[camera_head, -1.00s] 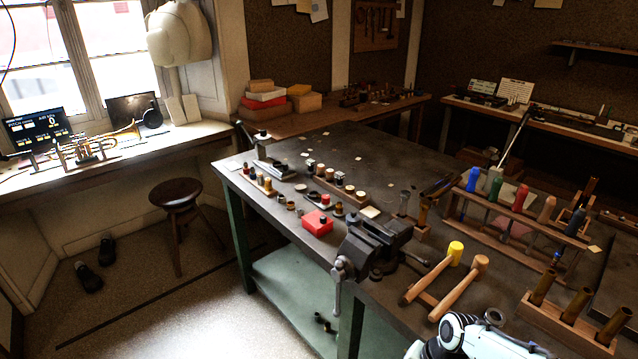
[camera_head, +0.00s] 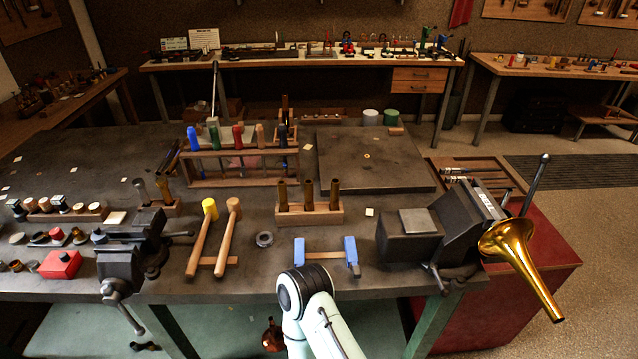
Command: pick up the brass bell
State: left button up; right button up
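The brass bell (camera_head: 510,245) is at the right, by the front right corner of the bench. Its wide flare is beside the large dark vise (camera_head: 455,225). Its narrow tube points down and right, in front of the red cabinet (camera_head: 540,225). I cannot tell whether the vise holds it. One of my white arms shows at the bottom centre, well left of the bell; I cannot tell which arm it is.
Two mallets (camera_head: 215,237), a wooden rack of brass tubes (camera_head: 310,213) and a smaller vise (camera_head: 135,250) stand to the left. A flat dark plate (camera_head: 373,160) lies behind. Open floor is at the right.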

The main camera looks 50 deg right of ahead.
aim_at(508, 238)
jog(key=z, duration=3.1)
